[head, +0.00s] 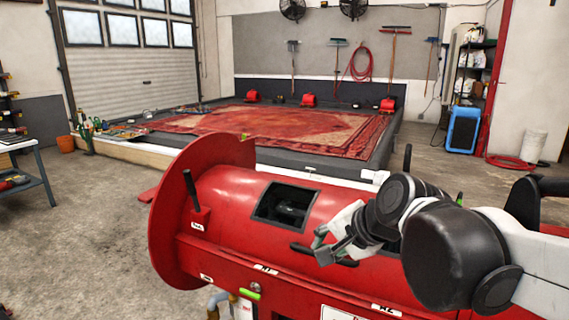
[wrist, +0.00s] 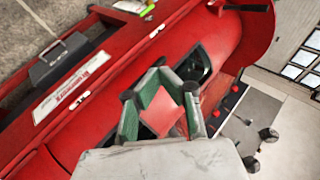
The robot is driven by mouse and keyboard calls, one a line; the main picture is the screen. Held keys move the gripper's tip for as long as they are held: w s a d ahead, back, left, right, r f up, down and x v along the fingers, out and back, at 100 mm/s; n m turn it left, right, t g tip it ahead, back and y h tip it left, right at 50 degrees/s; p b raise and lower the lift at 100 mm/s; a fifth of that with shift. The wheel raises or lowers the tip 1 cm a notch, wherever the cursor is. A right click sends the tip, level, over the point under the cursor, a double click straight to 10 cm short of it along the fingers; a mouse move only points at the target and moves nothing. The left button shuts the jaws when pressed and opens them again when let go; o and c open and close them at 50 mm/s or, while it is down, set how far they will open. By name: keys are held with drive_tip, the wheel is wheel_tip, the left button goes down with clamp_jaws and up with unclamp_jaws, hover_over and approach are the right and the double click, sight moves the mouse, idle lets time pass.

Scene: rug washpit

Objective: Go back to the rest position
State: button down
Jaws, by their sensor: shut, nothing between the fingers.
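My gripper (head: 325,248) is shut and empty. In the head view it hangs just in front of and above the big red drum machine (head: 225,195), to the right of its dark square opening (head: 285,204). My arm reaches in from the right edge and hides the drum's right part. In the wrist view my gripper (wrist: 162,80), with green inner pads, is seen over the red drum (wrist: 130,60). Whether it touches the drum cannot be told.
A patterned red rug (head: 270,130) lies on the low wash platform behind the drum. A lever (head: 190,185) stands up from the drum's left part. A blue bin (head: 463,130) stands back right. A work table (head: 35,165) is at left.

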drive_tip(key=s+d+f+n+h, duration=0.2)
drive_tip(key=s+d+f+n, duration=0.1)
drive_tip(key=s+d, duration=0.3)
drive_tip(key=s+d+f+n+h, duration=0.3)
drive_tip(key=s+d+n, duration=0.2)
drive_tip(key=s, duration=0.3)
drive_tip(key=shift+s+d+g+p, duration=0.3)
drive_tip(key=shift+d+p, duration=0.1)
drive_tip(key=shift+d, duration=0.3)
drive_tip(key=shift+f, duration=0.1)
